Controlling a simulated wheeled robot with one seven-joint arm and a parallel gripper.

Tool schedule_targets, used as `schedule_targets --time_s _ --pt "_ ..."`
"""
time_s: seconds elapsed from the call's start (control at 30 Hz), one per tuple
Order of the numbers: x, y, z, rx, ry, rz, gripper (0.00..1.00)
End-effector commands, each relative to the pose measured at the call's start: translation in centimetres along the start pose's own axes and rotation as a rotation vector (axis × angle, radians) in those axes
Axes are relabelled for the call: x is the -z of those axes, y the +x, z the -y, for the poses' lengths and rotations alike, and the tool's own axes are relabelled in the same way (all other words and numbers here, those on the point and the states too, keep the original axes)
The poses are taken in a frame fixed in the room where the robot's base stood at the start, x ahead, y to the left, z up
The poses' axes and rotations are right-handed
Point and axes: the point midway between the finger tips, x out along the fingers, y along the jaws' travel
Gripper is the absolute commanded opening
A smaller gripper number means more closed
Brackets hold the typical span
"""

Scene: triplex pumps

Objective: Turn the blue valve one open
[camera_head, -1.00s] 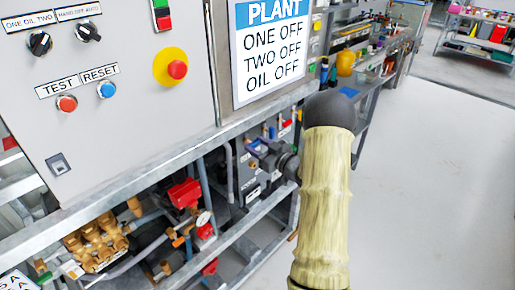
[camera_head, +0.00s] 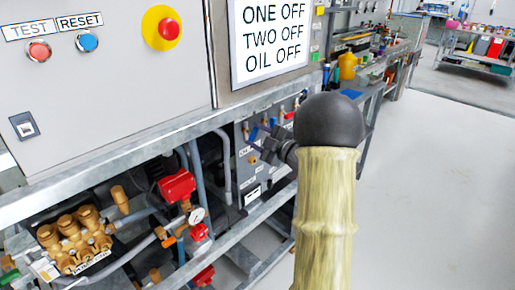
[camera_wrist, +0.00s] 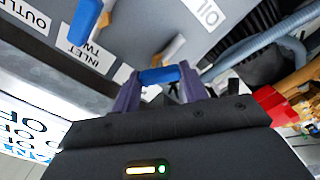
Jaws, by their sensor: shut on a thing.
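In the wrist view my gripper (camera_wrist: 157,88) has its two purple fingers on either side of a blue valve handle (camera_wrist: 158,75) and is shut on it. The handle lies crosswise between the fingertips, close to the grey panel. A second blue handle (camera_wrist: 84,22) is at the upper left, by the labels "INLET TW…" and "OUTLET". The label of the held valve is hidden, so I cannot read its number. In the head view my gripper (camera_head: 266,143) is at the grey valve panel (camera_head: 246,168) under the bench frame, partly hidden by my arm.
A brass-coloured pump (camera_head: 75,238) and a red valve box (camera_head: 177,186) stand left of the panel. A metal rail (camera_head: 150,143) runs above the panel. The control cabinet (camera_head: 110,75) is above that. The floor (camera_head: 430,190) on the right is clear.

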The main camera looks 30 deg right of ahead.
Motion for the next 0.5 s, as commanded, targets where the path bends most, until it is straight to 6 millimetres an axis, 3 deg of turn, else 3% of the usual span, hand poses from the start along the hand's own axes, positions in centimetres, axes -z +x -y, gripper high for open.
schedule_targets --time_s 0.5 --pt "-0.36 0.00 0.56 -0.001 -0.469 -0.001 0.21"
